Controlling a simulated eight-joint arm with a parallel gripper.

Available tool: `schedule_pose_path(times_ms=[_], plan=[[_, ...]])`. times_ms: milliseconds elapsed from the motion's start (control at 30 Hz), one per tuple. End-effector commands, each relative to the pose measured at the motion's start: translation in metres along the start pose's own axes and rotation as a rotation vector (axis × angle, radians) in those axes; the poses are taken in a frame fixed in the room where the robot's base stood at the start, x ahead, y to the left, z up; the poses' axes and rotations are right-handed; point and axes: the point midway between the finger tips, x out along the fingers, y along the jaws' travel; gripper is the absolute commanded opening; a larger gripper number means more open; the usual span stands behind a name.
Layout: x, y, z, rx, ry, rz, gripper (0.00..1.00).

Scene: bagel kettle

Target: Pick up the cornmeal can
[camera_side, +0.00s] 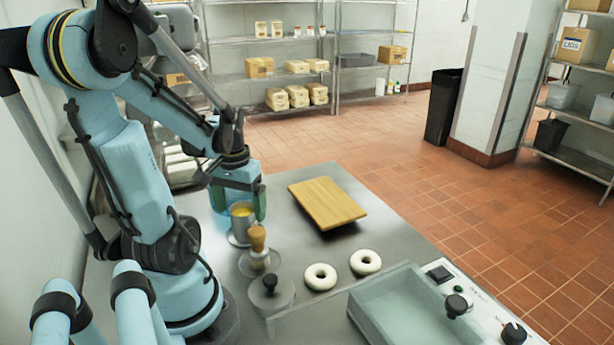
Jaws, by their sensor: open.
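The cornmeal can (240,226) is a small metal can with yellow meal showing at its open top. It stands upright on the steel counter, on or just behind a pale round base. My gripper (239,205) is over it, pointing down. Its jaws are open, with one finger left of the can and the other, with a greenish pad, to its right. The fingers partly cover the can's upper part. I cannot tell whether either finger touches it.
A wooden-handled tool (257,240) stands just in front of the can, with a lidded metal pot (271,293) nearer. Two white bagels (320,277) lie to the right, beside a water-filled kettle (405,310). A wooden board (327,202) lies behind right. The counter between is clear.

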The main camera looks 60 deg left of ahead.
Motion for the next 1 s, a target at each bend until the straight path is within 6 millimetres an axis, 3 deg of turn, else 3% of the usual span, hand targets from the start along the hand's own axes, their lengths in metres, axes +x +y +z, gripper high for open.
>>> schedule_pose_path(times_ms=[533, 933, 1000], plan=[[0.045, 0.003, -0.006, 0.000, 0.000, 0.000, 0.93], [0.051, 0.003, -0.005, 0.000, 0.000, 0.000, 0.93], [0.051, 0.003, -0.005, 0.000, 0.000, 0.000, 0.83]])
